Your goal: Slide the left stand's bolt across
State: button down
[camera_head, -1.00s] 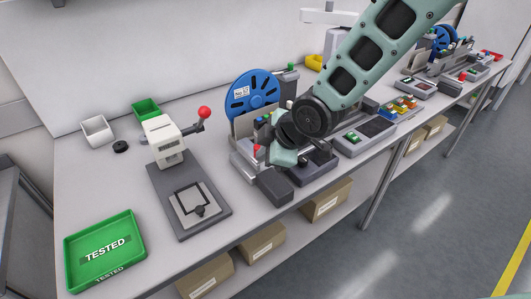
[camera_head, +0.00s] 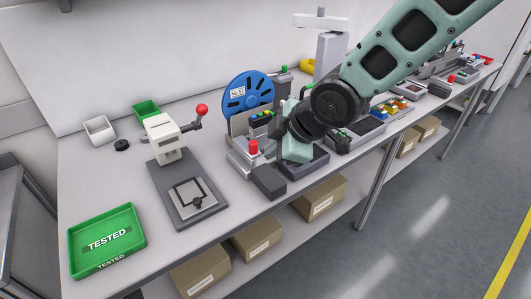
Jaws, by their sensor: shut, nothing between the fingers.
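The left stand (camera_head: 238,160) is a light grey fixture with a blue reel (camera_head: 240,103) at its back and a red knob (camera_head: 253,147) standing up at its front left. Small coloured parts sit in front of the reel. I cannot make out for sure which part is the bolt; the red knob may be its handle. My gripper (camera_head: 296,150) is just right of the red knob, apart from it in the picture, over the stand's right part. It is shut and empty. Its fingertips are hard to make out, and my wrist hides the stand's right side.
A grey press (camera_head: 167,139) with a red-ball lever stands to the left. A green TESTED tray (camera_head: 73,260) lies at the front left. A white bin (camera_head: 99,130) and a green bin (camera_head: 146,109) stand at the back. Cardboard boxes (camera_head: 257,242) sit on the shelf below.

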jog(key=p+v, duration=0.1)
jog(key=v, duration=0.3)
dwell(0.4)
jog(key=s+d+m+g+h, duration=0.2)
jog(key=s+d+m, duration=0.3)
jog(key=s, duration=0.5)
jog(key=s+d+m+g+h, duration=0.2)
jog(key=s+d+m, duration=0.3)
jog(key=s, duration=0.6)
jog(key=shift+r+m+g+h, duration=0.3)
jog(key=shift+m+g+h, duration=0.1)
jog(key=shift+g, duration=0.1)
